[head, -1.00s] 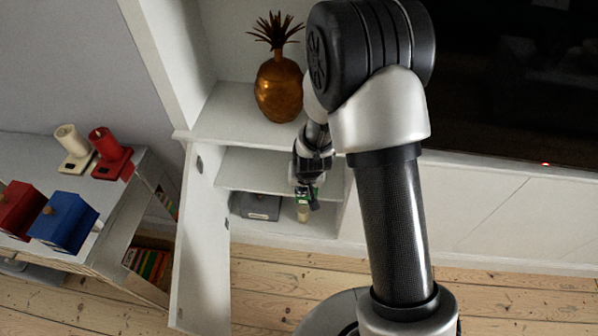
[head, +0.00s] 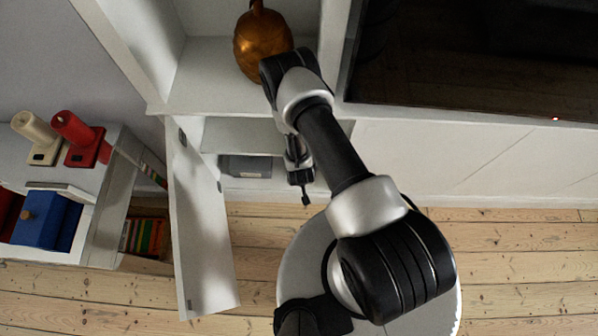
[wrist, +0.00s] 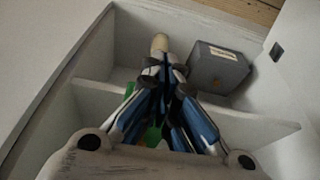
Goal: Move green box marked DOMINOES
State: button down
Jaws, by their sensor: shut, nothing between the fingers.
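I cannot clearly make out the green DOMINOES box in either view. In the wrist view small green patches show beside and between my finger links; I cannot tell whether they are the box or part of the gripper. My gripper (head: 305,200) is shut and empty, pointing down in front of the open cabinet in the head view. In the wrist view the fingers of my gripper (wrist: 165,62) reach over the shelf edge (wrist: 230,110) and hide part of the compartment behind.
A grey box with a label (head: 247,166) sits in the low compartment, also in the wrist view (wrist: 218,68). Beside it a cream cylinder (wrist: 160,43) shows. The open cabinet door (head: 200,225) stands to the left. Floorboards (head: 520,260) lie clear right.

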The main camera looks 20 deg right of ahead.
jog(key=w+d+f+b, duration=0.1)
jog(key=w+f+b, duration=0.2)
jog(key=w+f, duration=0.2)
jog(key=shift+w+d+f+b, duration=0.35)
jog(key=shift+d+f, duration=0.05)
jog(key=shift+f, duration=0.45)
jog(key=w+b, duration=0.1)
jog(key=b, duration=0.1)
jog(key=w+d+b, duration=0.1)
jog(key=w, duration=0.1)
jog(key=shift+b, duration=0.35)
